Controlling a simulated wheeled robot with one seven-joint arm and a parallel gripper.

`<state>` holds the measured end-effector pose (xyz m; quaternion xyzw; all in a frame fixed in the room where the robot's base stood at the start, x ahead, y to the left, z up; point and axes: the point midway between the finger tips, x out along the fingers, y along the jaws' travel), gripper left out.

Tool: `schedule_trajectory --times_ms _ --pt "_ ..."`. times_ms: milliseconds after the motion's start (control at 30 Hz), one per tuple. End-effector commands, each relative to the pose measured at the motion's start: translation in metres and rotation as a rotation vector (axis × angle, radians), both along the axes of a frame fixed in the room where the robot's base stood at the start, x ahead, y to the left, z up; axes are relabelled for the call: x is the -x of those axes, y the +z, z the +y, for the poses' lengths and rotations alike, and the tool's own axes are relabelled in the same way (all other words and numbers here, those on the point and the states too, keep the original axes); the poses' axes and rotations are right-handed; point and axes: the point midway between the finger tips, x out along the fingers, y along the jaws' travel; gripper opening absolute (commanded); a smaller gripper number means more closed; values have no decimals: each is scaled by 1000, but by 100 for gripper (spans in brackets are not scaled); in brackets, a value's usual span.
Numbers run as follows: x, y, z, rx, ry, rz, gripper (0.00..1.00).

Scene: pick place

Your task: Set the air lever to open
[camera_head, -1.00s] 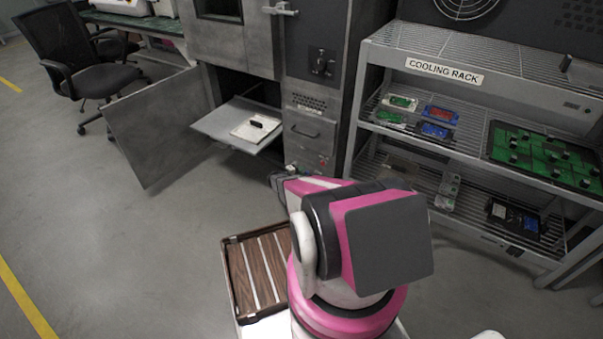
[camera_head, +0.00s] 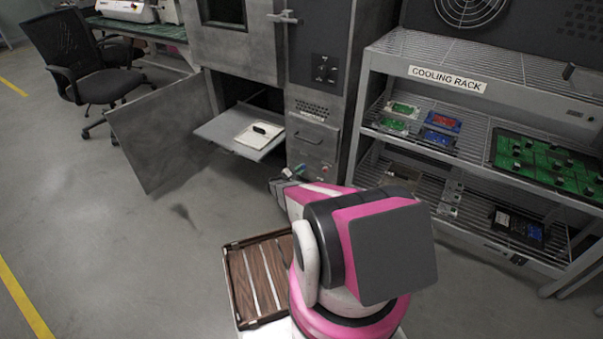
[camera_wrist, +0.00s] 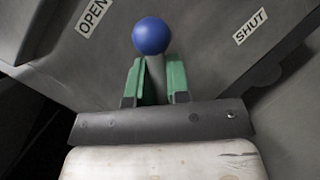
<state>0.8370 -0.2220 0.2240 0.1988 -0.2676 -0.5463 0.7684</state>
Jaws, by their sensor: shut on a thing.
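The air lever is a grey shaft (camera_wrist: 156,78) with a blue ball knob (camera_wrist: 152,37) in the wrist view. My gripper (camera_wrist: 156,82) has its green fingers on either side of the shaft, just below the knob, and is shut on it. An "OPEN" label (camera_wrist: 93,17) is up and left of the knob, and a "SHUT" label (camera_wrist: 250,27) is to the right. The lever stands between the two labels. The lever's lower end is hidden behind my gripper. In the head view my gripper is low at the front of the grey oven cabinet (camera_head: 312,145), and my arm hides much there.
A cabinet door (camera_head: 160,135) hangs open at the left, with a pulled-out shelf (camera_head: 225,128) beside it. The cooling rack (camera_head: 440,72) with circuit boards stands at the right. A brown slatted tray (camera_head: 236,290) is beside my arm.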

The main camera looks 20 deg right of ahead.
Motion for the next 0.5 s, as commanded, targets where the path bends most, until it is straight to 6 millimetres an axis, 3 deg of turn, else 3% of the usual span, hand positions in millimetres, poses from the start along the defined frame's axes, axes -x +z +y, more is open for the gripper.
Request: schedule_trajectory --times_ms 500 --pt "-6 5 6 89 2 118 0"
